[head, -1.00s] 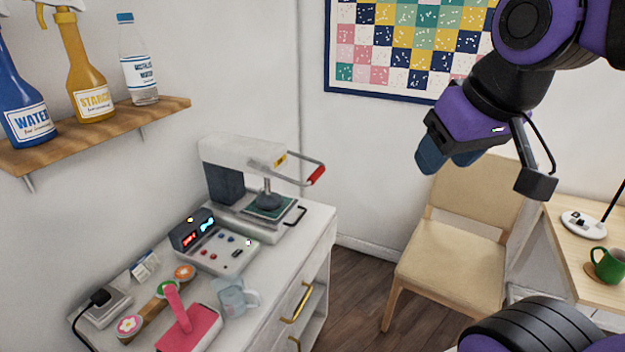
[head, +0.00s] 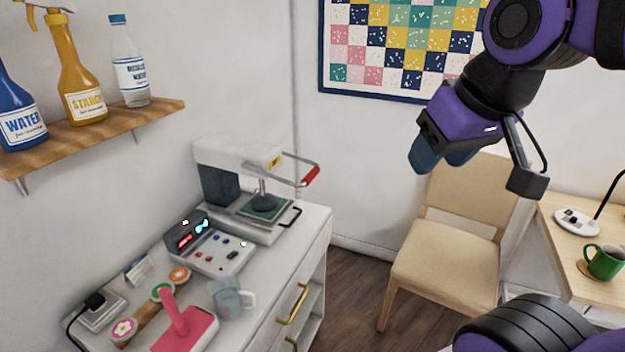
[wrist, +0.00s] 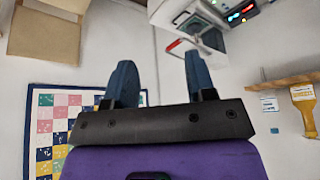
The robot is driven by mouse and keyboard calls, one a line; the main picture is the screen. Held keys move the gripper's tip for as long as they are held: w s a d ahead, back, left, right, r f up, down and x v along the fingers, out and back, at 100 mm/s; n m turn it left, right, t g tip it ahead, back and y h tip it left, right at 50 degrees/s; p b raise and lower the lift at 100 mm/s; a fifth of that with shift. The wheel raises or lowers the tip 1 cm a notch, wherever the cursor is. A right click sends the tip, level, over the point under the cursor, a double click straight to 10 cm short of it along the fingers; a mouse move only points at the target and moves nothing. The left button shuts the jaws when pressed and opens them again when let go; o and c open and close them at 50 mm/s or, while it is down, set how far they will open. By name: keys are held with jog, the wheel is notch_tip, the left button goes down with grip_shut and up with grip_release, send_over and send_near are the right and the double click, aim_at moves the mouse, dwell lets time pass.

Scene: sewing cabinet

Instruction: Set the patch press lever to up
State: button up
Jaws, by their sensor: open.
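The patch press (head: 240,157) is a white machine at the back of the white cabinet top, with a round dark platen over a green pad. Its lever (head: 309,176) is a grey bar with a red grip, reaching out to the right of the press head, roughly level. My gripper (head: 447,165) is open and empty, in the air well to the right of the lever and in front of the chair. In the wrist view my two blue fingers (wrist: 162,80) are spread apart, and the lever's red grip (wrist: 174,44) shows beyond them, not touched.
A control box (head: 209,244), a pink handled tool (head: 185,330) and a clear mug (head: 229,299) stand on the cabinet top. A shelf (head: 100,135) with bottles is on the left wall. A chair (head: 447,265) stands right of the cabinet. The air between gripper and press is clear.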

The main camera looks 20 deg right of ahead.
jog(key=w+a+f+g+y, duration=0.2)
jog(key=w+a+f+y, duration=0.1)
jog(key=w, duration=0.2)
jog(key=w+a+f+g+y, duration=0.2)
jog(key=w+y, duration=0.1)
jog(key=w, duration=0.3)
jog(key=m+t+y, duration=0.4)
jog(key=y, duration=0.2)
send_near(314, 176)
jog(key=s+a+r, duration=0.7)
jog(key=s+a, duration=0.3)
jog(key=w+d+f+m+t, duration=0.55)
jog(key=w+d+f, duration=0.2)
jog(key=f, duration=0.25)
jog(key=shift+n+t+h, duration=0.25)
jog(key=shift+t+h, duration=0.05)
jog(key=shift+t, duration=0.05)
jog(key=x, duration=1.1)
jog(key=shift+w+f, duration=0.1)
jog(key=shift+w, duration=0.05)
jog(key=shift+c, duration=0.2)
grip_shut()
